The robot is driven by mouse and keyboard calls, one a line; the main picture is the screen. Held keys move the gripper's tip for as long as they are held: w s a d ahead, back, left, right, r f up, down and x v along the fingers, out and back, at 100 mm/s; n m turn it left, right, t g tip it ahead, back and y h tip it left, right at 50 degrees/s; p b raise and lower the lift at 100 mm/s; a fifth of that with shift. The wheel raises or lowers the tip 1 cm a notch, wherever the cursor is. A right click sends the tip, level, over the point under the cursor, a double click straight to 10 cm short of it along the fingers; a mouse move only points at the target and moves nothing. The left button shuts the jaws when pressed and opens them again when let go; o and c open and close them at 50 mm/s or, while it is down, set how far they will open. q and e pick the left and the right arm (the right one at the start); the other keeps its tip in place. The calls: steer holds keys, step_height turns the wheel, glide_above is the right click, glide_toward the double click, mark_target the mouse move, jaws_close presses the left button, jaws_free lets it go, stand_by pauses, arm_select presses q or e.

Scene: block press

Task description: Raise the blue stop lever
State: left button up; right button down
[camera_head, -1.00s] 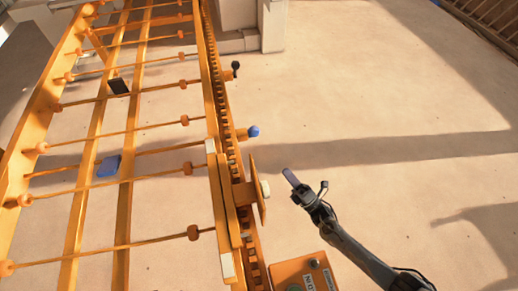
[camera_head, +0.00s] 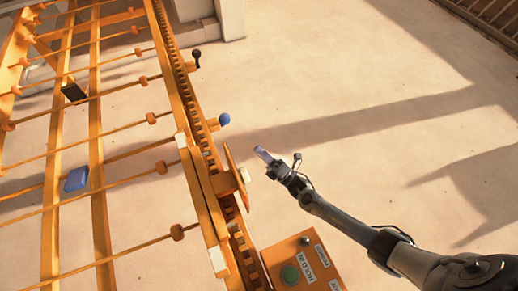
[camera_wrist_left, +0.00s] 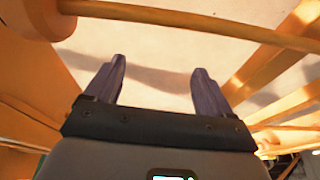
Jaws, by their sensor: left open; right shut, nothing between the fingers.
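The blue stop lever shows as a round blue knob (camera_head: 224,119) on a short orange mount at the right side of the toothed orange rail. My right gripper (camera_head: 263,154) is shut and empty, to the right of and a little below the knob, with a clear gap between them. My left gripper (camera_wrist_left: 157,85) is open with nothing between its two dark fingers. It is not in the head view. In the left wrist view it points at floor between orange bars, and the blue knob is not visible there.
A black knob (camera_head: 196,55) sits farther up the rail. An orange plate with a pale knob (camera_head: 244,175) stands out from the rail near my right gripper. An orange control box (camera_head: 304,268) with a green button is below. A blue block (camera_head: 76,179) lies among the bars. Floor at right is clear.

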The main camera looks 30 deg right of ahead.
steer(key=b+x, duration=0.2)
steer(key=x, duration=1)
steer(key=shift+b, duration=0.4)
